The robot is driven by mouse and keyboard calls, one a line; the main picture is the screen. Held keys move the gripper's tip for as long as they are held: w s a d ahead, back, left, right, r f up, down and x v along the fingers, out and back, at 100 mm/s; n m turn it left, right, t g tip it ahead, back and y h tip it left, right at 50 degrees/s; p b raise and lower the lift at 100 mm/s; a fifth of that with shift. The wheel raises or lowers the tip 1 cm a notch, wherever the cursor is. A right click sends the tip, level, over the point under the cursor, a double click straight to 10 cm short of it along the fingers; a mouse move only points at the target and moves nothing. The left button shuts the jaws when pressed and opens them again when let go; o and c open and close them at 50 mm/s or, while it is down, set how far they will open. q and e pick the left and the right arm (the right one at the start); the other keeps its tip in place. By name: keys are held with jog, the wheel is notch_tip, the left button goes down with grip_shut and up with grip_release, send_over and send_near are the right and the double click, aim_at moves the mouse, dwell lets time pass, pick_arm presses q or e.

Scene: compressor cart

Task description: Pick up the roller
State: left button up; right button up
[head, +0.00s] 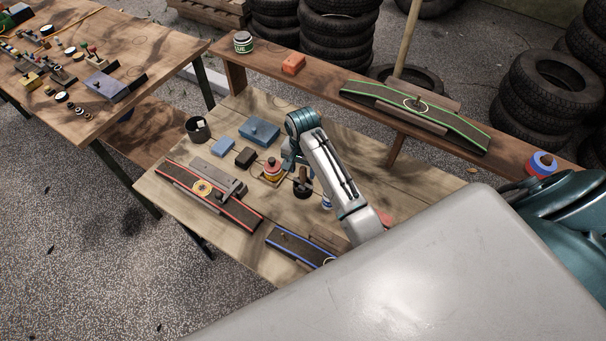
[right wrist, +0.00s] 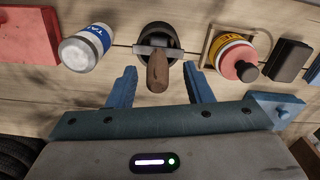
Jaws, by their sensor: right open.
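The roller (head: 302,188) stands on the wooden table, with a dark round lower part and a brown wooden handle. In the right wrist view the roller (right wrist: 157,72) has its handle pointing toward the camera, with a metal bracket across the dark part. My right gripper (head: 291,165) is close to the roller in the head view. In the right wrist view my right gripper (right wrist: 160,78) is open, with one blue finger on each side of the handle and visible gaps between. My left gripper is not in view.
A white-and-blue can (right wrist: 86,48) and a yellow-and-red container (right wrist: 236,57) flank the roller. A dark block (right wrist: 289,60) and a red block (right wrist: 27,35) lie further out. A red-edged strip (head: 205,192) and a blue-edged strip (head: 292,245) lie at the table's front.

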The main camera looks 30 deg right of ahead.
aim_at(303, 176)
notch_tip(303, 176, down, 2)
jog(key=shift+s+f+p, duration=0.15)
jog(key=shift+p, duration=0.4)
jog(key=shift+f, duration=0.8)
jog(key=c, duration=0.8)
grip_shut()
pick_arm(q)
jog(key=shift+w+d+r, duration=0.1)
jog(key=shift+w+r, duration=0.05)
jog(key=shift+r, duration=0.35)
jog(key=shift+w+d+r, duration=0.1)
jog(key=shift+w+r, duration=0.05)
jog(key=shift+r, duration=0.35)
